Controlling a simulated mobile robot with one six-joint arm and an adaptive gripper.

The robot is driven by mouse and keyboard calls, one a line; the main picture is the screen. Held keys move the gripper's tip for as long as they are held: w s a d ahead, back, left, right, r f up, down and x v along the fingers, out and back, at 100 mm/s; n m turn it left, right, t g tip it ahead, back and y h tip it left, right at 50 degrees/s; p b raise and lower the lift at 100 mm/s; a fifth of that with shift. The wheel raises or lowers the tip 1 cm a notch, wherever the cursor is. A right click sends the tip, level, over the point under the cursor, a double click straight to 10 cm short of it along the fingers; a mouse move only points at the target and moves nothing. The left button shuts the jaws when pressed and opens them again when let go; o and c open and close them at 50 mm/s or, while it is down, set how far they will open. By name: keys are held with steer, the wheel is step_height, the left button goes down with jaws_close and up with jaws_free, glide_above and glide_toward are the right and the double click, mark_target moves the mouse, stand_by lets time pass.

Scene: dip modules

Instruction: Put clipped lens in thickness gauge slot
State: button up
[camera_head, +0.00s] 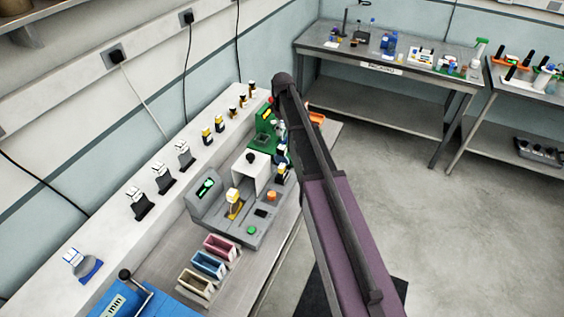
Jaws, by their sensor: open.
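A grey bench device (222,218) with a lit green display stands on the bench at centre left. It looks like the thickness gauge, but I cannot read a label. A small pale piece with a yellow base (234,203) stands upright on it; I cannot tell whether this is a clipped lens or a part of the device. Several small pale pieces in dark clips or stands, one of them a clipped piece (163,179), line the wall ledge. My arm rises from the bottom and bends near the green machine. My gripper is not clearly visible; the arm hides that area.
Pink (222,247), blue (208,264) and tan (194,284) open bins stand in front of the device. A green machine (265,122) and a white box-like block (251,172) stand behind it. A blue lever tool (128,302) is at lower left. Open floor lies right.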

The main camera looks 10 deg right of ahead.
mark_target(281, 147)
steer(key=shift+f+b, duration=3.6)
steer(key=shift+f, duration=0.25)
steer(key=shift+f, duration=0.1)
steer(key=shift+a+f+b, duration=0.2)
steer(key=shift+f+b, duration=2.3)
steer(key=shift+b, duration=0.1)
jaws_close()
